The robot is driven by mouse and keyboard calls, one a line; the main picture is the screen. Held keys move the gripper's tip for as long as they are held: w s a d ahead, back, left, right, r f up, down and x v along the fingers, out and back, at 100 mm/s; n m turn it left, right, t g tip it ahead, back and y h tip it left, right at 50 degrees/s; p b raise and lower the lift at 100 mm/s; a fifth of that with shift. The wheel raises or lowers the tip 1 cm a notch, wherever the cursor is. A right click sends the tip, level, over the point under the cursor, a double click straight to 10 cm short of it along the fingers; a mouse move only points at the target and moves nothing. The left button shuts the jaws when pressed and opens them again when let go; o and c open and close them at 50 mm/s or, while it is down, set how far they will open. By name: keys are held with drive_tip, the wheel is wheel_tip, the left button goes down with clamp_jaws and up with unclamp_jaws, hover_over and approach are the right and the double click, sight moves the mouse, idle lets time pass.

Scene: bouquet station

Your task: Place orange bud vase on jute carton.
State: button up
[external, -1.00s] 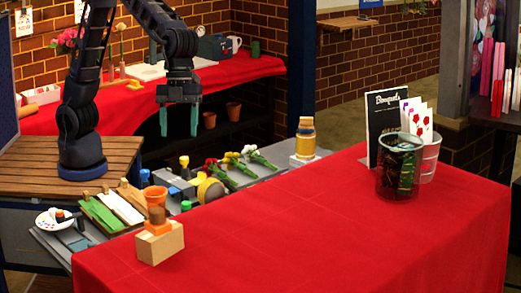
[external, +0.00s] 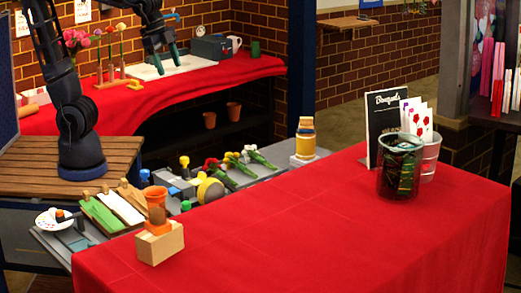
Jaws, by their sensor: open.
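The orange bud vase (external: 158,227) appears to stand upright on the light tan jute carton (external: 162,244), at the front left of the red-covered table. Its lower part is bright orange and its upper part is brownish. An orange cup-like shape (external: 155,192) shows at its top; I cannot tell whether this belongs to the vase or is a pot behind it. My gripper (external: 164,60) is open and empty, high over the back counter, well away from the vase and the carton.
A dark glass container (external: 399,170) and a black sign (external: 384,125) stand at the table's far right. The table's middle is clear.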

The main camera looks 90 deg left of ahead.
drive_tip(key=s+a+f+n, duration=0.5)
drive_tip(key=s+a+n, duration=0.1)
drive_tip(key=s+a, duration=0.7)
drive_tip(key=shift+n+t+y, duration=0.3)
drive_tip(key=shift+t, duration=0.1)
drive_tip(key=shift+s, duration=0.1)
